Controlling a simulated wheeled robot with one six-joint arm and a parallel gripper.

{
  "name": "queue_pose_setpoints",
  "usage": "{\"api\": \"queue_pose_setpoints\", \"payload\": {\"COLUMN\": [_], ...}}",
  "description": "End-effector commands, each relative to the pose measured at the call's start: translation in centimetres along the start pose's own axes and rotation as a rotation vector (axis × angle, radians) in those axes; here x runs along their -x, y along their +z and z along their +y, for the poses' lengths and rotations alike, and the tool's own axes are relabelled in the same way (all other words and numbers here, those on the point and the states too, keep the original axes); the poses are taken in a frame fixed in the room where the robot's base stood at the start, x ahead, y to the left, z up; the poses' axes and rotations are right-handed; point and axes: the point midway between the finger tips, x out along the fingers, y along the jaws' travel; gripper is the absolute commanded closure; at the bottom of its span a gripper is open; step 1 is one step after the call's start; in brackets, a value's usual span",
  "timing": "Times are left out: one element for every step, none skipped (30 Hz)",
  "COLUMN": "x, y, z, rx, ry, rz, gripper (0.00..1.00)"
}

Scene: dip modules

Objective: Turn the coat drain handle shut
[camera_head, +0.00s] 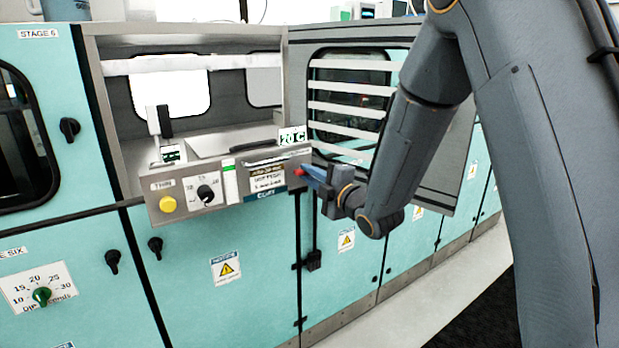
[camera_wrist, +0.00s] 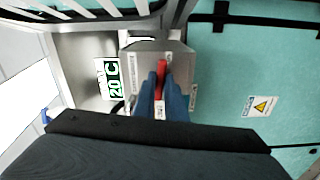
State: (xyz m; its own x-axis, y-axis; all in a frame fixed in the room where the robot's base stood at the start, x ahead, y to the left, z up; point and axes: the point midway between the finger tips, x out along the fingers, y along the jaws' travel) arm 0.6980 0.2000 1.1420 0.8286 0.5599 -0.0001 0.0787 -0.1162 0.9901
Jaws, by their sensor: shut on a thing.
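The coat drain handle is a red lever (camera_wrist: 161,74) on the grey end face of the coat unit's box (camera_wrist: 146,58). In the wrist view it points roughly along the picture's vertical. My gripper (camera_wrist: 162,92) has its two blue fingers close on both sides of the lever and is shut on it. Small white labels sit around the lever, too small to read. In the head view my gripper (camera_head: 307,175) is at the right end of the control box (camera_head: 233,184), and only a bit of the red lever (camera_head: 299,172) shows. The fingers hide the rest.
A "20 C" display (camera_head: 292,136) stands on the box, close to my gripper. The box front has a yellow button (camera_head: 168,204) and a black dial (camera_head: 206,193). An open slatted door (camera_head: 345,107) is behind my arm.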

Motion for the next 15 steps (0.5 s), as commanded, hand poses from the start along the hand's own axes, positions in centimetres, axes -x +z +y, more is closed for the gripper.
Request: {"api": "queue_pose_setpoints", "payload": {"x": [-0.03, -0.04, -0.04, -0.04, -0.04, -0.04, -0.03, -0.03, -0.02, -0.02, -0.02, -0.01, -0.01, 0.0, 0.0], "y": [0.08, 0.09, 0.1, 0.1, 0.1, 0.1, 0.09, 0.09, 0.09, 0.09, 0.09, 0.09, 0.09, 0.09, 0.09], "z": [-0.15, -0.18, -0.2, -0.19, -0.17, -0.15, -0.15, -0.17, -0.19, -0.19, -0.19, -0.18, -0.17, -0.17, -0.18], "rx": [-0.034, -0.059, -0.093, -0.119, -0.147, -0.184, -0.213, -0.242, -0.28, -0.309, -0.338, -0.376, -0.405, -0.433, -0.472], "ry": [0.001, 0.0, 0.0, 0.001, 0.001, 0.001, 0.002, 0.001, 0.001, 0.001, 0.001, 0.0, 0.0, 0.0, 0.0], "rz": [-0.001, -0.001, -0.001, -0.001, -0.001, -0.001, -0.001, -0.001, -0.001, -0.001, -0.001, -0.001, -0.001, -0.001, -0.002], "gripper": [1.0, 1.0, 1.0, 1.0, 1.0, 1.0, 1.0, 1.0, 1.0, 1.0, 1.0, 1.0, 1.0, 1.0, 1.0]}}
